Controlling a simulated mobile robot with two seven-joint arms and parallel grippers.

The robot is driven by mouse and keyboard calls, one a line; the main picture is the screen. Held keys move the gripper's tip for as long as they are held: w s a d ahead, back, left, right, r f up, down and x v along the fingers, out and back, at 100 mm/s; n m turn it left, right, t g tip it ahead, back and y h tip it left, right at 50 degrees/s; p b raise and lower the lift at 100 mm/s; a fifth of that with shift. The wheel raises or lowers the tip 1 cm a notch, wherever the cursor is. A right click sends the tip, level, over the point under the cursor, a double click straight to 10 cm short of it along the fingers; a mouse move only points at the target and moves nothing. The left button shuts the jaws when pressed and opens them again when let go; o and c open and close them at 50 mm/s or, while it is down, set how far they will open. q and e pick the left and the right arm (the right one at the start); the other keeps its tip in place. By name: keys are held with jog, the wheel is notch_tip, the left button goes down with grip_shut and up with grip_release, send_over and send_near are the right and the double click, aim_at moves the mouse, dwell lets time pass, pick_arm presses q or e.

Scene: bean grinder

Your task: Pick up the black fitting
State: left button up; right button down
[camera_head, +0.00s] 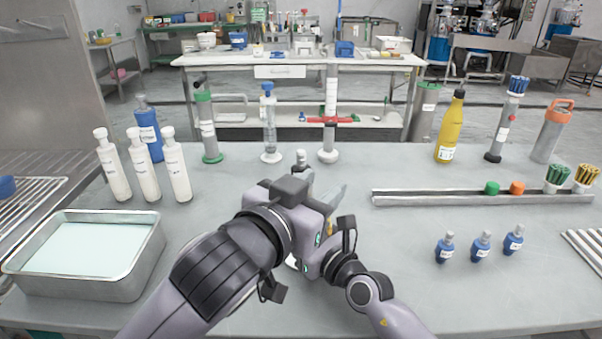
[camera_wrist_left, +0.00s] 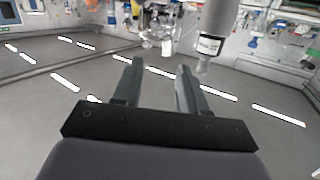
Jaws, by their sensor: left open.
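I cannot make out the black fitting for certain. A small dark-grey top (camera_head: 302,158) shows just beyond my left gripper, its lower part hidden by the hand. My left gripper (camera_head: 322,187) is over the middle of the grey table, pointing away from me, open, with nothing seen between its fingers. Its two spread fingers also show in the left wrist view (camera_wrist_left: 158,85), with a clear glass-like piece and a pale labelled cylinder (camera_wrist_left: 209,45) beyond them. My right arm comes in from the lower right; its fingers are hidden, close to the left hand.
Several stands and columns, one with a green base (camera_head: 212,158), line the table's back. White bottles (camera_head: 143,165) and a metal tray (camera_head: 150,240) are at left. A yellow bottle (camera_head: 449,130), a long rail (camera_head: 430,198) and small blue bottles (camera_head: 481,247) are at right.

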aim_at(300, 157)
pick_arm(q)
jog(key=s+a+n+t+y, duration=0.2)
jog(key=a+n+t+y, duration=0.1)
jog(key=a, duration=0.3)
jog(key=shift+n, duration=0.3)
jog(key=x, duration=0.6)
jog(key=shift+w+r, duration=0.1)
jog(key=shift+w, duration=0.25)
jog(key=shift+x, duration=2.55)
jog(key=shift+s+d+r, duration=0.1)
jog(key=shift+d, duration=0.1)
grip_shut()
